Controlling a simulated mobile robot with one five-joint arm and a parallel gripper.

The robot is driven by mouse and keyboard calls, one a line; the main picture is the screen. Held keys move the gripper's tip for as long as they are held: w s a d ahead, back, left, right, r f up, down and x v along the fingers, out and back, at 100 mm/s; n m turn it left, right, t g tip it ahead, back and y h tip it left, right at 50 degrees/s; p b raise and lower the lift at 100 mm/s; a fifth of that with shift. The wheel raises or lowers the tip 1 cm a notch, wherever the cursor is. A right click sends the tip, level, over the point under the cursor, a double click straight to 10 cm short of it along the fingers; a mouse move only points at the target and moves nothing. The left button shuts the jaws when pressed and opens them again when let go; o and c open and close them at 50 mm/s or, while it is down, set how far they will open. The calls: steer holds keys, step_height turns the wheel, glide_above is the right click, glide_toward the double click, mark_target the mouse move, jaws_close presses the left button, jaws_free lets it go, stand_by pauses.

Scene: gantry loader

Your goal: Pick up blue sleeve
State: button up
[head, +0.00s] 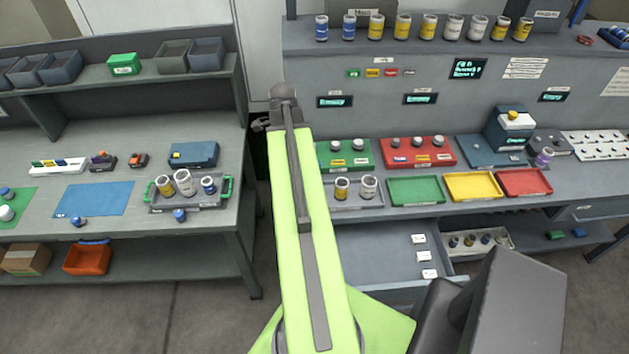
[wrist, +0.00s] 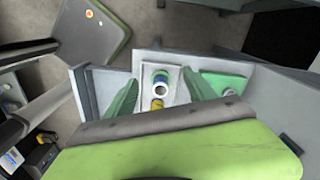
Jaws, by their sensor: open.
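In the wrist view, a small round piece with a blue band and a white ring (wrist: 161,79) stands on a pale surface between my fingers. I cannot tell for sure whether it is the blue sleeve. A yellow piece (wrist: 157,105) is just beside it. My gripper (wrist: 159,92) is open, with its two green fingers apart on either side and nothing visibly held. In the head view, my arm hides the area behind it, and the fingers do not show clearly. Blue-banded cylinders there stand on the upper shelf (head: 321,29) and in the left bench's grey tray (head: 208,185).
The right bench holds green (head: 415,190), yellow (head: 471,186) and red (head: 524,182) trays. An open drawer (head: 385,255) juts out below them. The left bench has a blue mat (head: 94,199) and small blue parts (head: 180,215). Grey floor (head: 170,310) is clear in front.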

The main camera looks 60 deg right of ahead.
steer(key=s+d+r+m, duration=0.2)
steer(key=s+d+m, duration=0.2)
steer(key=s+d, duration=0.15)
steer(key=f+b, duration=0.5)
steer(key=f, duration=0.1)
steer(key=f+b, duration=1.2)
steer(key=shift+s+f, duration=0.2)
steer(key=shift+s, duration=0.05)
steer(key=shift+r, duration=0.2)
jaws_close()
